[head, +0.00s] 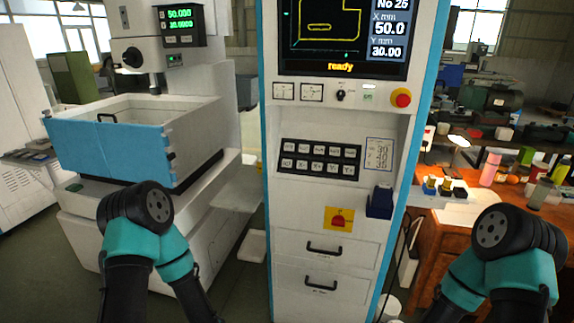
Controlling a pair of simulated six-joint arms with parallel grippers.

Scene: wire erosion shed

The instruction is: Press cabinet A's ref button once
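A white control cabinet (296,207) with blue side edges stands in the centre of the head view; no letter A is legible on it. Below is a black key panel (320,159) with two rows of keys, whose labels are too small to read, so I cannot tell which one is ref. Above it are two gauges, a dark knob (341,96), a small green-marked element (368,98) and a red mushroom button (401,98). Neither gripper shows; only my arm links appear at the lower left and lower right.
A wire erosion machine (190,130) with a blue-fronted tank (105,157) stands left. A dark blue box (380,202) sticks out from the cabinet's lower right. An orange-brown bench (450,220) with bottles and small parts is at right. Space before the key panel is clear.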

